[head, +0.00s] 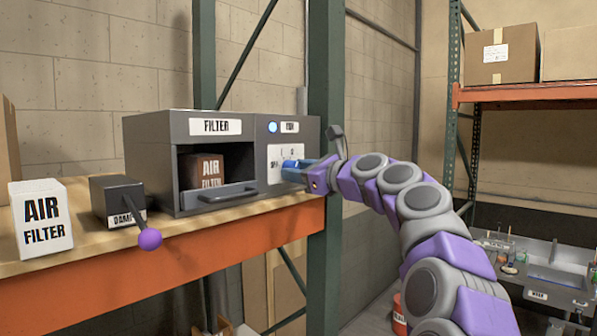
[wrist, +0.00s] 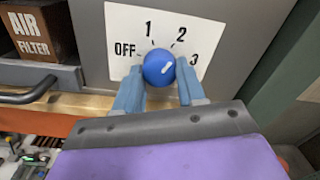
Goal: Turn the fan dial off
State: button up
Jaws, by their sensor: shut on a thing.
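The fan dial (wrist: 158,67) is a round blue knob on a white plate marked OFF, 1, 2 and 3. Its white mark lies right of the knob's centre and slants to the upper right, toward the 2. My gripper (wrist: 158,84) has its two blue-grey fingers on either side of the knob, shut on it. In the head view my gripper (head: 293,172) reaches in from the right to the white dial plate (head: 274,163) on the grey fan panel. The knob is hidden there.
The filter box (head: 170,150) holds a brown air filter (head: 205,170) behind a handled drawer front. A damper lever with a purple ball (head: 150,239) and a white air filter (head: 41,217) stand to the left. A green rack post (head: 325,130) stands close behind my gripper.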

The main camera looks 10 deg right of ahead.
jog(key=c, duration=0.4)
jog(key=shift+r, duration=0.1)
jog(key=shift+n+p, duration=0.3)
jog(key=shift+p, duration=0.4)
jog(key=shift+r+n+p, duration=0.2)
jog(key=shift+n+p, duration=0.4)
jog(key=shift+p, duration=0.25)
jog(key=shift+w+f+n+y+b, duration=0.15)
jog(key=shift+n+b, duration=0.8)
jog(key=shift+n, duration=2.1)
jog(key=shift+s+f+n+y+b, duration=0.15)
jog(key=shift+n+b, duration=0.75)
jog(key=shift+n, duration=2.2)
jog(key=shift+w+f+n+b, duration=0.2)
jog(key=shift+n+b, duration=0.75)
jog(key=shift+n, duration=2.1)
